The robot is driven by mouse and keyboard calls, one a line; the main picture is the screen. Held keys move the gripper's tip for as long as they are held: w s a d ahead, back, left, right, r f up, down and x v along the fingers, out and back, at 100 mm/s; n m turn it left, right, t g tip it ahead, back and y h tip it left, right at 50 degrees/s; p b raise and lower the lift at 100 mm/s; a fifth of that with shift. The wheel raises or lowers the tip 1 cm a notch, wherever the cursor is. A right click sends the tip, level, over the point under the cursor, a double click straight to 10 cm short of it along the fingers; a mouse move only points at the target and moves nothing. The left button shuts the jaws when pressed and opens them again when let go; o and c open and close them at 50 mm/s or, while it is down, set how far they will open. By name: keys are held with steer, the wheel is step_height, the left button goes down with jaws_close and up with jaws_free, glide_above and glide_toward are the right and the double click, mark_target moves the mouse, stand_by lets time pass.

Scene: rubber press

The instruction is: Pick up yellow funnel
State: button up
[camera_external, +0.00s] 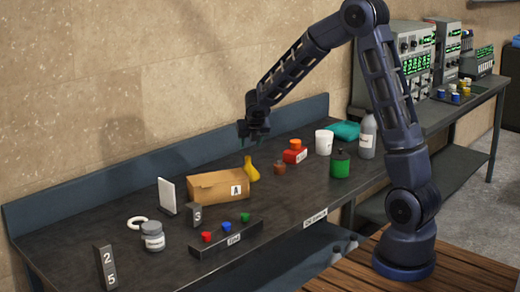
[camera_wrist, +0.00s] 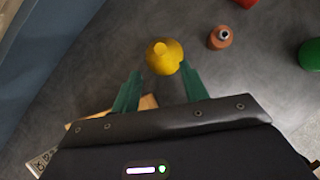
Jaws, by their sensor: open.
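The yellow funnel (camera_external: 251,171) stands on the dark workbench, just right of the cardboard box marked A. In the wrist view the yellow funnel (camera_wrist: 165,57) is seen from above, just beyond and between the two green fingertips. My gripper (camera_external: 254,137) is open and empty, above the funnel and apart from it. In the wrist view my gripper (camera_wrist: 158,82) has its fingers spread, one on each side.
The cardboard box (camera_external: 212,187) is close to the funnel's left. A small brown bottle (camera_external: 279,168) stands to its right, with a red container (camera_external: 294,155) and a green bottle (camera_external: 340,165) farther right. The bench's back panel (camera_external: 105,165) runs behind.

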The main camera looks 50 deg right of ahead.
mark_target(248, 157)
steer(key=shift+x, duration=5.15)
jaws_close()
